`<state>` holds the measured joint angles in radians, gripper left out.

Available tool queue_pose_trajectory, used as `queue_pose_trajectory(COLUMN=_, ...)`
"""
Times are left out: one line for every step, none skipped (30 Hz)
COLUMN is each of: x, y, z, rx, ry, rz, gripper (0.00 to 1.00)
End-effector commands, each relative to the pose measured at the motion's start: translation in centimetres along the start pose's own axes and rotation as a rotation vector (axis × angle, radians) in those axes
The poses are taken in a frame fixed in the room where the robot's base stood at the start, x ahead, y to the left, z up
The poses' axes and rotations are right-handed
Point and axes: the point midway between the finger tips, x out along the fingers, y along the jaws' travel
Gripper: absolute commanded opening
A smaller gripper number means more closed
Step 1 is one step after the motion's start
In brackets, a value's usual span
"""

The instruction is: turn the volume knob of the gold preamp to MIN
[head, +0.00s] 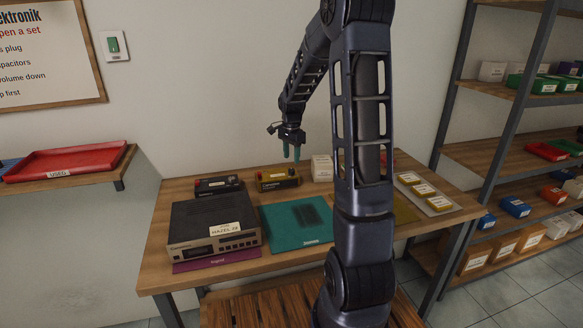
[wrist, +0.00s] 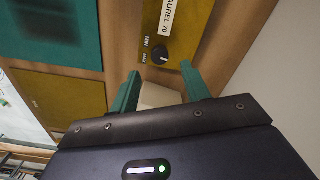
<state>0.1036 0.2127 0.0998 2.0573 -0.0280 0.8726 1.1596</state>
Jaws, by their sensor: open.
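The gold preamp (head: 270,185) stands at the back of the wooden table, next to a black unit. My gripper (head: 291,153) hangs above the preamp's right end, fingers down. In the wrist view my gripper (wrist: 160,73) is open and empty, and the knob shows just beyond the fingertips, between them.
A large dark receiver (head: 213,227) stands on a purple mat at the front left. A teal mat (head: 290,235) lies bare in front of the preamp. A white box (head: 322,168) stands right of the preamp. The black unit (head: 217,183) is on its left. The wall is close behind.

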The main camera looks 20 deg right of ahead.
Motion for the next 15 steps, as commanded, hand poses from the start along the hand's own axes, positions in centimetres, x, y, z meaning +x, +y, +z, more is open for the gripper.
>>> queue_pose_trajectory(x=1.0, y=0.1, z=0.0, rx=0.0, ry=-0.002, rz=0.004, gripper=0.47)
queue_pose_trajectory(x=1.5, y=0.1, z=0.0, rx=0.0, ry=-0.002, rz=0.004, gripper=0.47)
queue_pose_trajectory(x=2.1, y=0.0, z=0.0, rx=0.0, ry=-0.001, rz=0.003, gripper=0.47)
queue_pose_trajectory(x=2.5, y=0.0, z=0.0, rx=0.0, ry=-0.002, rz=0.003, gripper=0.47)
queue_pose_trajectory(x=2.9, y=0.0, z=0.1, rx=0.0, ry=-0.002, rz=0.002, gripper=0.47)
queue_pose_trajectory(x=3.5, y=0.0, z=0.1, rx=0.0, ry=-0.002, rz=0.002, gripper=0.47)
queue_pose_trajectory(x=3.8, y=0.0, z=0.1, rx=0.0, ry=-0.002, rz=0.002, gripper=0.47)
queue_pose_trajectory(x=4.1, y=0.0, z=0.1, rx=-0.001, ry=-0.002, rz=0.002, gripper=0.47)
queue_pose_trajectory(x=4.4, y=0.0, z=0.1, rx=-0.001, ry=-0.002, rz=0.002, gripper=0.47)
queue_pose_trajectory(x=4.6, y=0.0, z=0.1, rx=-0.001, ry=-0.001, rz=0.001, gripper=0.47)
queue_pose_trajectory(x=4.8, y=0.0, z=0.1, rx=-0.001, ry=-0.001, rz=0.001, gripper=0.47)
queue_pose_trajectory(x=5.0, y=0.0, z=0.1, rx=-0.001, ry=-0.001, rz=0.001, gripper=0.47)
queue_pose_trajectory(x=5.2, y=0.0, z=0.1, rx=-0.001, ry=-0.001, rz=0.001, gripper=0.47)
queue_pose_trajectory(x=5.2, y=0.0, z=0.1, rx=-0.001, ry=-0.001, rz=0.001, gripper=0.47)
queue_pose_trajectory(x=5.3, y=0.0, z=0.1, rx=-0.001, ry=-0.001, rz=0.001, gripper=0.47)
